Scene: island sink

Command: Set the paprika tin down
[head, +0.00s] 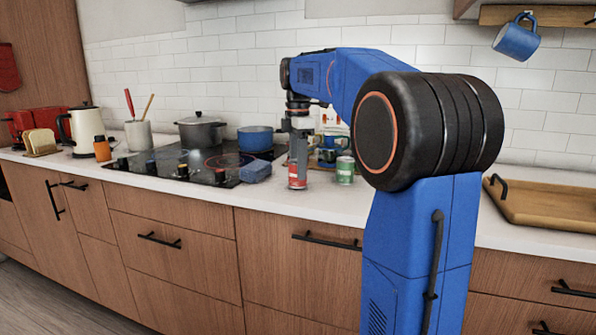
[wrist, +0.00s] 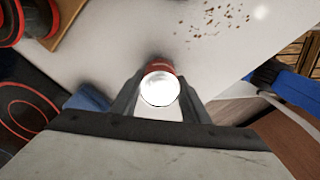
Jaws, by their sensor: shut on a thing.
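The paprika tin (head: 297,178) is a small red can with a pale lid, upright at the counter's front part, right of the hob. My gripper (head: 298,160) points straight down over it and is shut on it. In the wrist view, the tin's shiny round lid (wrist: 160,89) and red side sit between the two fingers of my gripper (wrist: 161,84). The tin's base is at or very close to the white counter (head: 250,196); I cannot tell whether it touches.
A green tin (head: 345,171) stands just right of the paprika tin. A blue folded cloth (head: 256,171) lies to the left, by the black hob (head: 190,164). Brown specks (wrist: 215,20) are scattered on the counter. A wooden tray (head: 545,203) lies far right.

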